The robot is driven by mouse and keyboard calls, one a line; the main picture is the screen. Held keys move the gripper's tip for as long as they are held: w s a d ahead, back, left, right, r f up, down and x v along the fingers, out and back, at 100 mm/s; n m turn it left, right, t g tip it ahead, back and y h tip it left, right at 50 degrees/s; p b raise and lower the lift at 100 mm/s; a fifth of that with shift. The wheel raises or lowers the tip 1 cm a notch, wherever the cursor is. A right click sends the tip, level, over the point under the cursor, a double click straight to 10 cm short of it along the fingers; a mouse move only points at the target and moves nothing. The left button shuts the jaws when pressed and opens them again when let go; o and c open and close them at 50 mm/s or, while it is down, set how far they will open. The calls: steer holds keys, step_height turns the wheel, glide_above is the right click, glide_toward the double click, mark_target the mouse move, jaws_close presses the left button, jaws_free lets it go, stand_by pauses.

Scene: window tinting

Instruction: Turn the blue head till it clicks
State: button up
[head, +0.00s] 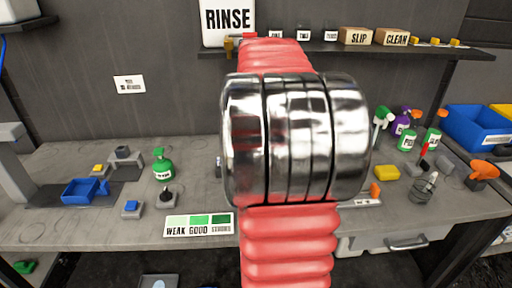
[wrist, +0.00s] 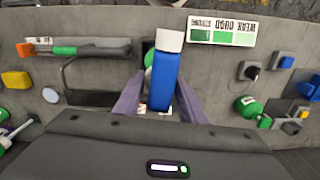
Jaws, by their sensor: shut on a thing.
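In the wrist view the blue head (wrist: 164,80) is a long blue block with a white end (wrist: 170,40) pointing toward the top. A bit of green (wrist: 149,58) shows beside and below it, perhaps its bottle, mostly hidden. My gripper (wrist: 160,97) has its two purple-grey fingers on either side of the blue head and is shut on it. Whether the head is seated or turned on the bottle cannot be told. In the head view my red and chrome arm covers the middle of the bench and hides the gripper and the head.
A strength card (head: 198,224) lies at the bench's front edge. A green spray bottle (head: 163,170), a black-knobbed block (head: 167,197) and a blue tray (head: 84,190) stand left. Right are a yellow sponge (head: 387,172), a wire holder (head: 422,190) and several spray bottles. A shelf (head: 440,50) hangs behind.

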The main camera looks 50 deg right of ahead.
steer(key=shift+m, duration=2.5)
steer(key=o, duration=1.2)
steer(key=shift+c, duration=0.2)
step_height(320, 180, up, 14)
steer(key=shift+f, duration=0.15)
steer(key=shift+w, duration=0.1)
